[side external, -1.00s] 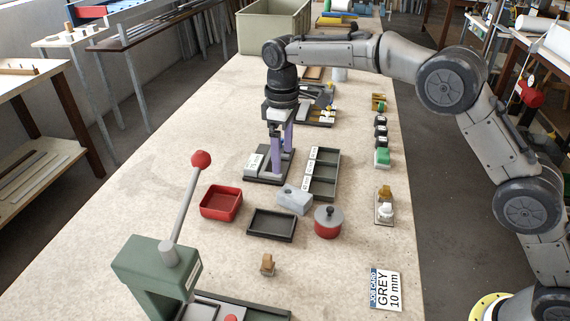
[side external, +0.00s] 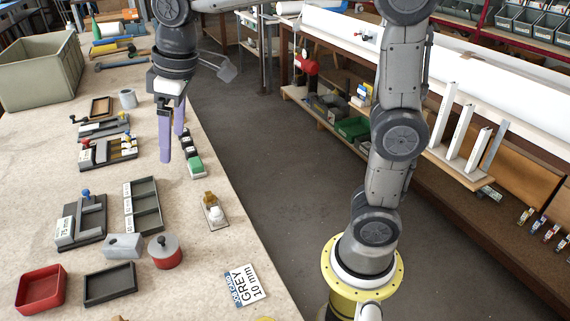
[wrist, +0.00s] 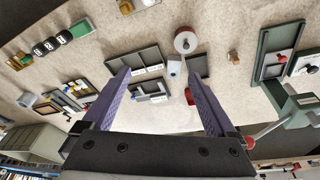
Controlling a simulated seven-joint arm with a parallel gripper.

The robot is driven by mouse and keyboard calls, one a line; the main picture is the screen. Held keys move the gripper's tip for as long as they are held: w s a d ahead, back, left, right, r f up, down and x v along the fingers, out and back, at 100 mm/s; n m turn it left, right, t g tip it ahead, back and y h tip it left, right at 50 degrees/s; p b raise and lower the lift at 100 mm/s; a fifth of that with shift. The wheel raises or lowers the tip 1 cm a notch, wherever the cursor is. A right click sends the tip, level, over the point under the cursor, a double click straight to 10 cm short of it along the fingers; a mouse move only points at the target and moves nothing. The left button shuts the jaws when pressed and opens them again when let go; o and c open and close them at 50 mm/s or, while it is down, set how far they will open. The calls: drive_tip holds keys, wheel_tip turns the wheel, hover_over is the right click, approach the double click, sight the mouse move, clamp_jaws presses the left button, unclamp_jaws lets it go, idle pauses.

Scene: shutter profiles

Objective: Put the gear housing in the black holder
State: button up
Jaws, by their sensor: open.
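The gear housing seems to be the light grey block (side external: 123,246) on the bench, between the red lidded pot and the black tray; it also shows in the wrist view (wrist: 175,68). The black holder seems to be the shallow, empty black tray (side external: 110,285), just in front of the block; it shows in the wrist view too (wrist: 198,66). My gripper (side external: 172,147) is open, its two purple fingers apart and pointing down with nothing between them. It hangs above the bench near its right edge, well beyond the block and tray. The wrist view shows the open fingers (wrist: 160,80).
A red tray (side external: 41,289), a red pot with grey lid (side external: 165,252), a three-part dark tray (side external: 143,205) and a labelled fixture with a blue knob (side external: 82,222) surround the block. Green-topped blocks (side external: 193,167) stand near my fingers. A job card (side external: 245,285) reads GREY 10 mm.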

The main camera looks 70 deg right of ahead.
drive_tip(key=s+d+f+m+t, duration=0.1)
drive_tip(key=s+d+f+m, duration=0.1)
drive_tip(key=s, duration=0.8)
drive_tip(key=s+d+f+m+t, duration=0.1)
drive_tip(key=s+d+f+m, duration=0.1)
drive_tip(key=s, duration=0.8)
drive_tip(key=shift+d+f+t, duration=0.4)
drive_tip(key=shift+d+f, duration=0.35)
drive_tip(key=shift+f, duration=0.2)
drive_tip(key=shift+s, duration=0.1)
